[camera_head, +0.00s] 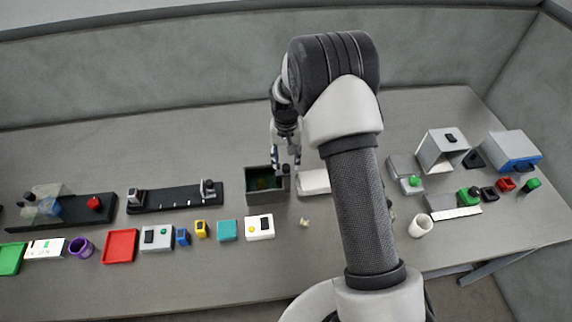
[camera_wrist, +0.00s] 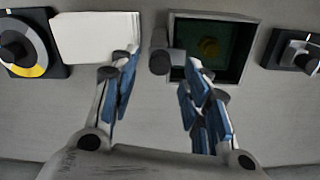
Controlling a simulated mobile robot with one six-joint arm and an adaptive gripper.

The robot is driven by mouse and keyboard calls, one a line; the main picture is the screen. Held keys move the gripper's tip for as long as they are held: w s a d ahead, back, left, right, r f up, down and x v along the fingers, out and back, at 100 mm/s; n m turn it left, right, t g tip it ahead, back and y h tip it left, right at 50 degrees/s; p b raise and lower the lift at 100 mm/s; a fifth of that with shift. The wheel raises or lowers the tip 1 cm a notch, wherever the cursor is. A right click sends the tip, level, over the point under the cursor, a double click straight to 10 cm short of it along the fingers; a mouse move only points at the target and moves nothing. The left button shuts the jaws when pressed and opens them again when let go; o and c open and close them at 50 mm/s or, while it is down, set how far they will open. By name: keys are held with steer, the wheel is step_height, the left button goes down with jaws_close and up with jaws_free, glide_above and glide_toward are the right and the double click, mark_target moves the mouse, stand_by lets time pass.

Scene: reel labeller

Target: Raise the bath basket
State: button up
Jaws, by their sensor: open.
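The bath is a dark open box (camera_head: 249,196) left of my gripper, with dark green inside; it also shows in the wrist view (camera_wrist: 254,62). A dim yellowish shape (camera_wrist: 208,47) lies within the green; I cannot tell whether it belongs to the basket. A dark round knob (camera_wrist: 160,62) sticks out beside the bath's near-left corner in the wrist view. My gripper (camera_head: 286,158) is open and points down over the bath's right side; in the wrist view its fingers (camera_wrist: 160,68) stand either side of the knob. Contact with the knob cannot be made out.
A white block (camera_head: 314,182) stands right beside the bath, partly behind my arm. A dial with a yellow sector (camera_wrist: 28,45) lies beyond it. A black rail fixture (camera_head: 175,198) is left of the bath. A white button box (camera_head: 260,227) stands in front.

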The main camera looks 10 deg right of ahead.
steer(key=shift+f, duration=1.5)
steer(key=shift+c, duration=0.2)
jaws_close()
